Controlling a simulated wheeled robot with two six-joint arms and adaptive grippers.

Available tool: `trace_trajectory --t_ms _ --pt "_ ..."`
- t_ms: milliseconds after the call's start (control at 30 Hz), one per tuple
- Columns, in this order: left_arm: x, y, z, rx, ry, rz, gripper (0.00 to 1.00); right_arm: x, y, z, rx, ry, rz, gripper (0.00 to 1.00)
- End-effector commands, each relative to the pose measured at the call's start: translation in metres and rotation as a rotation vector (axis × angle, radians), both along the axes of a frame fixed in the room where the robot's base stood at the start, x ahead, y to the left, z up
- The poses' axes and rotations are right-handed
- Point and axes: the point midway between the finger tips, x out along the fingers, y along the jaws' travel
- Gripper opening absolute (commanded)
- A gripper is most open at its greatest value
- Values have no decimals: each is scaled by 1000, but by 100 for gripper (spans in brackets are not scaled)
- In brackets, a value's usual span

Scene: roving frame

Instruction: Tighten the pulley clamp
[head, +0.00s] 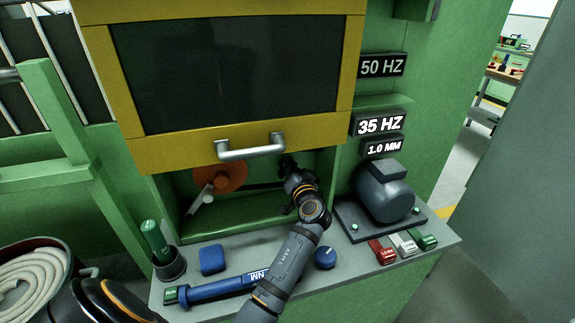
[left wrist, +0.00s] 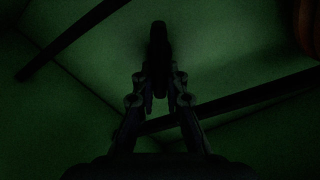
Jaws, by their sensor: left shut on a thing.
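The orange-red pulley (head: 228,178) sits inside the green recess, with a pale grey lever (head: 200,198) hanging at its lower left. A dark belt (head: 262,186) runs right from the pulley. My left gripper (head: 288,166) reaches into the right part of the recess, right of the pulley. In the left wrist view its fingers (left wrist: 160,92) are shut on a dark upright handle (left wrist: 158,45); the picture is too dark to tell whether this is the clamp. An edge of the pulley shows there at top right (left wrist: 308,28). My right gripper is not in view.
The yellow-framed guard (head: 160,153) hangs above the recess. A grey motor (head: 383,192) stands right on the ledge, near red (head: 381,251), white and green blocks. A blue wrench (head: 215,289), blue block (head: 212,260) and blue knob (head: 325,258) lie in front. Signs read 50 HZ, 35 HZ, 1.0 MM.

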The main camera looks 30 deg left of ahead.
Motion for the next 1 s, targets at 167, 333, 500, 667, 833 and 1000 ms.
trace_trajectory --t_ms 167,333,500,667,833,1000 --pt "2 -2 -5 104 134 1 0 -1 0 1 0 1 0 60" --pt "3 -3 -8 210 258 1 0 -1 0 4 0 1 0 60" --pt "4 -5 -10 314 380 1 0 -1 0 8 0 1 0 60" --pt "5 -5 -13 409 491 1 0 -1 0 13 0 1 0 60" --pt "6 -6 -16 496 596 1 0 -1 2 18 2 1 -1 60" --pt "6 -6 -18 566 676 1 0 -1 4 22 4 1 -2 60"
